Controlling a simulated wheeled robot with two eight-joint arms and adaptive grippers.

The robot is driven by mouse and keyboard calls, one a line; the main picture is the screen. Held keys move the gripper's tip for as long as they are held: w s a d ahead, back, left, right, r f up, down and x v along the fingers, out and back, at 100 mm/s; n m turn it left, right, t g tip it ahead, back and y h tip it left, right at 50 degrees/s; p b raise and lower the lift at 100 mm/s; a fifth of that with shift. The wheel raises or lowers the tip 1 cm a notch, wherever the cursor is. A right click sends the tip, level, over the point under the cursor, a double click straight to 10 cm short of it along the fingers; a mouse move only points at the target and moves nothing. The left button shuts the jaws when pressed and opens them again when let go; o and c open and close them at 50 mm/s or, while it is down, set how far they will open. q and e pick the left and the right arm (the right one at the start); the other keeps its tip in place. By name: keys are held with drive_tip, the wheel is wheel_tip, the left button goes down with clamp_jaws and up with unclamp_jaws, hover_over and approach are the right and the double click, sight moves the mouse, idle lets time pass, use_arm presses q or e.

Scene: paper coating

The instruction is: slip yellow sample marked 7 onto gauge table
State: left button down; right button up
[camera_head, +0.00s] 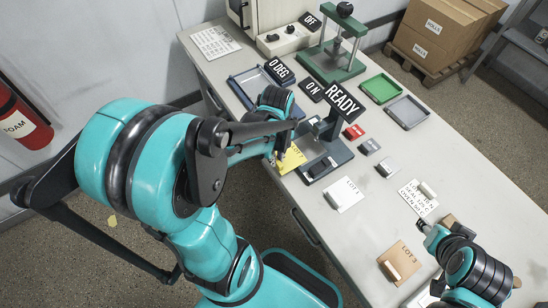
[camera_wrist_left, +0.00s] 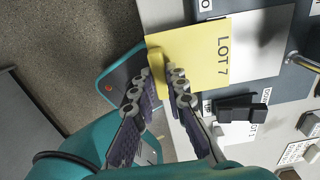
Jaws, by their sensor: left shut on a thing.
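The yellow sample marked LOT 7 (camera_wrist_left: 205,58) is a flat sheet with a yellow grip block (camera_wrist_left: 157,62) along one edge. It also shows in the head view (camera_head: 291,158), partly behind my left arm. My left gripper (camera_wrist_left: 166,82) is shut on the grip block. The sheet lies level beside the dark gauge (camera_head: 340,156), its far edge against or over a pale plate (camera_wrist_left: 268,42); I cannot tell if it touches. The gauge carries a READY sign (camera_head: 342,98). My right gripper (camera_head: 423,227) is low at the right; its jaws are unclear.
A white LOT 4 sample (camera_head: 344,194) lies just in front of the gauge. A tan LOT 3 sample (camera_head: 400,262) lies nearer the front. A green tray (camera_head: 380,89), a grey tray (camera_head: 408,112) and a green press (camera_head: 331,65) stand behind. Bare tabletop shows between them.

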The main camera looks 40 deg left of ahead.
sight(296, 153)
use_arm(q)
drive_tip(key=shift+w+d+b, duration=0.15)
drive_tip(key=shift+w+d, duration=0.35)
drive_tip(key=shift+w, duration=0.65)
drive_tip(key=shift+w+d+b, duration=0.2)
drive_tip(key=shift+w+d, duration=0.25)
drive_tip(key=shift+w, duration=0.75)
drive_tip(key=shift+w+d+b, duration=0.15)
drive_tip(key=shift+w+d, duration=0.35)
drive_tip(key=shift+w, duration=0.65)
drive_tip(key=shift+f+b, duration=0.3)
drive_tip(key=c, duration=1.5)
unclamp_jaws()
drive_tip(key=shift+o, duration=0.2)
wheel_tip(296, 153, up, 12)
